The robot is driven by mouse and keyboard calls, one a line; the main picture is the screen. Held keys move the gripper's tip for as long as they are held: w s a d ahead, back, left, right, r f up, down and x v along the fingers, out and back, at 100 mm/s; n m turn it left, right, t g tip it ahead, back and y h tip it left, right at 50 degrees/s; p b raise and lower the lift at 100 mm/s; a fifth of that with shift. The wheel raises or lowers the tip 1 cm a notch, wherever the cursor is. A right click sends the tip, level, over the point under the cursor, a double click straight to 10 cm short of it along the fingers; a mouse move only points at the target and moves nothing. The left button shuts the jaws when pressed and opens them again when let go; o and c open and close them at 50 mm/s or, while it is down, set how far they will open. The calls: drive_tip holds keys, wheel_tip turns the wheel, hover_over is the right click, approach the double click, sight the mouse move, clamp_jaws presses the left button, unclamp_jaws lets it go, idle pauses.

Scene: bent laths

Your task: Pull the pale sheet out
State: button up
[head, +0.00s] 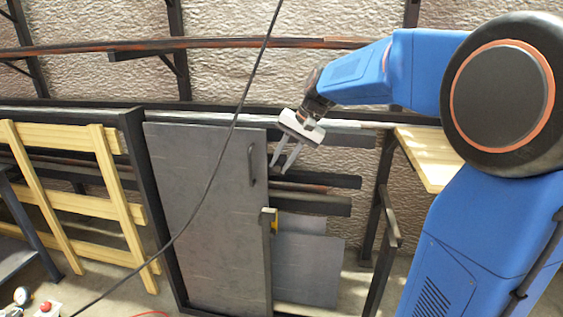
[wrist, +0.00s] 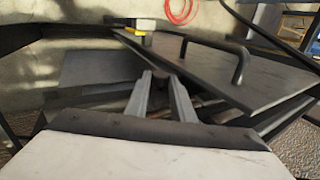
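Two grey sheets stand in the rack to the right of the dark grey door (head: 205,225). The larger, slightly paler sheet (head: 308,268) stands low, its left side meeting the door's edge in the picture. I cannot tell for sure which is the task's pale sheet. My gripper (head: 281,169) is above the sheets, beside the door's upper right, pointing down. Its two fingers are apart with nothing between them. In the wrist view my gripper (wrist: 159,78) shows an empty gap. Flat grey surfaces lie left of it there, but I cannot tell which are the sheets.
The door has a dark handle (head: 252,164), and a yellow-and-grey block (head: 269,218) sits at its edge. Dark bars (head: 315,204) cross the rack behind my gripper. A black cable (head: 228,140) hangs across the door. A wooden board (head: 430,155) is at the right.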

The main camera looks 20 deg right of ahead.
clamp_jaws()
drive_tip(key=s+d, duration=0.7)
drive_tip(key=d, duration=0.6)
drive_tip(key=s+d, duration=0.8)
drive_tip(key=d, duration=0.5)
drive_tip(key=o, duration=0.6)
unclamp_jaws()
drive_tip(key=shift+r, duration=0.1)
drive_tip(key=v, duration=1.7)
drive_tip(key=shift+s, duration=0.1)
